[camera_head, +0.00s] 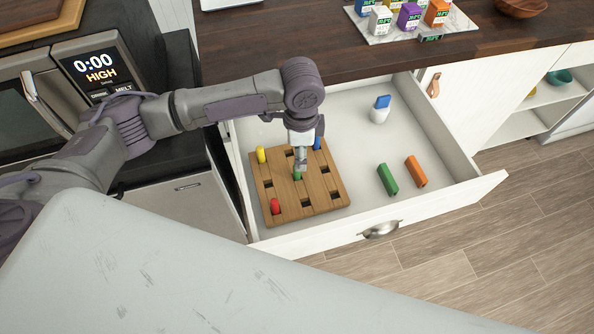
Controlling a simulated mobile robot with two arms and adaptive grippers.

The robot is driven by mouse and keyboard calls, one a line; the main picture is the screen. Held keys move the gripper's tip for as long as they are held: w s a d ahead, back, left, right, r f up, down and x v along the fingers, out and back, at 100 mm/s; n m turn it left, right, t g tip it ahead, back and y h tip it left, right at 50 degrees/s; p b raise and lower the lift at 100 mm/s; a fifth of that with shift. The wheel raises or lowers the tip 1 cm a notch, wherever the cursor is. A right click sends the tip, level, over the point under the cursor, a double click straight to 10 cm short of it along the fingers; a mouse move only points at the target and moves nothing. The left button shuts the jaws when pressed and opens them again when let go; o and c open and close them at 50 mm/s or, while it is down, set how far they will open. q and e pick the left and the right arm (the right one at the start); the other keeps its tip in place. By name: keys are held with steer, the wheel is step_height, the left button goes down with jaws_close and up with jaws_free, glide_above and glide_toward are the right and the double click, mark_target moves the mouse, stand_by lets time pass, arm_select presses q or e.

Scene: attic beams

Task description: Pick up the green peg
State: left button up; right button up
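A wooden peg board (329,184) with square holes sits in the open drawer. A green peg (296,175) stands upright in the board, just below my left gripper (300,163). The gripper points down with its fingertips at the top of this peg and hides part of it. I cannot tell whether the fingers are closed on it. A yellow peg (260,154), a red peg (275,206) and a blue peg (317,143) also stand in the board. My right gripper is not in view.
In the drawer (350,220), a green block (388,180) and an orange block (416,172) lie right of the board. The counter (280,48) lies behind; a microwave (90,70) is left.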

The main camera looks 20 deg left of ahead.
mark_target(297, 173)
arm_select(q)
steer(key=f, duration=0.3)
steer(key=s+f, duration=0.1)
steer(key=shift+a+f+p, duration=0.3)
steer(key=shift+f+p, duration=0.1)
steer(key=shift+w+f, duration=0.1)
steer(key=shift+f, duration=0.25)
steer(key=c, duration=0.9)
